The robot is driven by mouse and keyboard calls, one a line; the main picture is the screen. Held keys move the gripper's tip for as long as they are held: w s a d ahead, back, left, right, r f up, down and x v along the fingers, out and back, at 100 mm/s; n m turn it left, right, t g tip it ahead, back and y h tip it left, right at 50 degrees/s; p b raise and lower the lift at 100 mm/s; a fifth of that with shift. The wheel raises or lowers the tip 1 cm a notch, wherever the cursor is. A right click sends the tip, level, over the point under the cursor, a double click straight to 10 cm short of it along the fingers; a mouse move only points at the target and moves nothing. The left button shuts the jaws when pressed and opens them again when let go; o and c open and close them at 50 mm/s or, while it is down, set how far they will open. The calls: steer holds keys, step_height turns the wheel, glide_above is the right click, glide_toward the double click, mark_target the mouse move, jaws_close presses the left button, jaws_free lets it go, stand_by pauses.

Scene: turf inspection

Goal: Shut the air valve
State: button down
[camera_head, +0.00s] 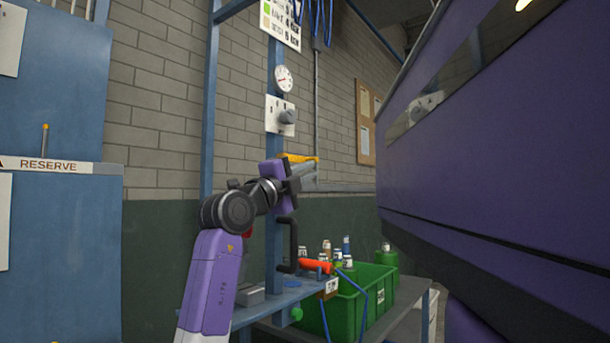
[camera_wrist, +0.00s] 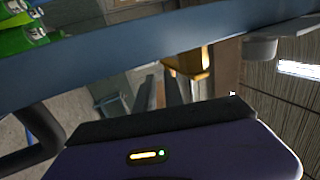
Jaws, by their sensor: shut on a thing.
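My gripper (camera_head: 308,178) is at the blue post, at the height below the gauge. A yellow lever (camera_head: 300,157), which looks like the air valve's handle, lies roughly level just above and behind the fingers. In the wrist view the yellow part (camera_wrist: 194,62) sits at the tips of my gripper (camera_wrist: 168,76), and the jaws are closed on it. The valve body is hidden behind my wrist and fingers.
An orange-red handle (camera_head: 316,267) and a green crate (camera_head: 372,291) of bottles are below. A large purple body (camera_head: 500,170) fills the right side.

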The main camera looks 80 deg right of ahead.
steer(key=shift+s+d+f, duration=0.35)
steer(key=shift+d, duration=0.2)
steer(key=r+v, duration=0.1)
steer(key=v, duration=0.7)
steer(key=shift+w+a, duration=0.3)
steer(key=shift+a, duration=0.15)
steer(key=shift+f, duration=0.1)
